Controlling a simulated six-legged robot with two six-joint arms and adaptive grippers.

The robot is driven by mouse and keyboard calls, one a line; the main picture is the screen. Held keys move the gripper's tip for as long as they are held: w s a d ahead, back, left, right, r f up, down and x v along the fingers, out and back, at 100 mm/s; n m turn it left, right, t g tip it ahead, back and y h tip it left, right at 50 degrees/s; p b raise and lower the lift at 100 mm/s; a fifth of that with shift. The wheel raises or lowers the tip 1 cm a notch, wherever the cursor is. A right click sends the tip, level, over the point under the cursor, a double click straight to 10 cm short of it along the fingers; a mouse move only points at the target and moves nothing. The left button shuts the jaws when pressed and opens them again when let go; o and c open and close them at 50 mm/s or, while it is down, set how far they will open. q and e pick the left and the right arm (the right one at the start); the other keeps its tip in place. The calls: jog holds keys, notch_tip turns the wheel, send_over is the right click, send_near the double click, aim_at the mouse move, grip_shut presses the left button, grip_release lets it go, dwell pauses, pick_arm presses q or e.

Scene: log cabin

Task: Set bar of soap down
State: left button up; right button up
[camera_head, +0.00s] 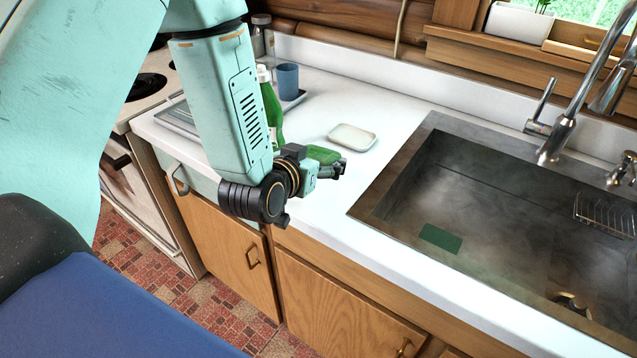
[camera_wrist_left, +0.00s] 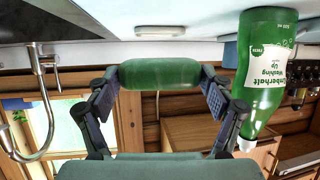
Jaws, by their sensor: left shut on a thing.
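The green bar of soap (camera_head: 323,155) is in my left gripper (camera_head: 334,171), over the white counter near the sink's left side. In the left wrist view the bar (camera_wrist_left: 160,73) lies crosswise between the two fingers (camera_wrist_left: 160,93), one pressed at each end. I cannot tell whether the bar touches the counter. A white soap dish (camera_head: 352,137) sits just behind and to the right of the bar; it shows beyond the bar in the left wrist view (camera_wrist_left: 160,31). The dish looks empty. My right gripper is not in view.
A green dish-soap bottle (camera_head: 270,110) stands close behind my left forearm, with a blue cup (camera_head: 288,78) beyond it. The sink (camera_head: 470,205), holding a flat green pad (camera_head: 440,238), opens to the right. The white counter (camera_head: 300,215) in front is clear.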

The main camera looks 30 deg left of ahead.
aim_at(318, 191)
pick_arm(q)
jog(key=f, duration=0.5)
jog(key=shift+d, duration=0.25)
jog(key=shift+w+a+f, duration=0.1)
jog(key=shift+a+f, duration=0.1)
jog(key=shift+f, duration=0.25)
jog(key=shift+d, duration=0.1)
jog(key=shift+b, duration=0.3)
jog(key=shift+f, duration=0.2)
jog(key=o, duration=1.1)
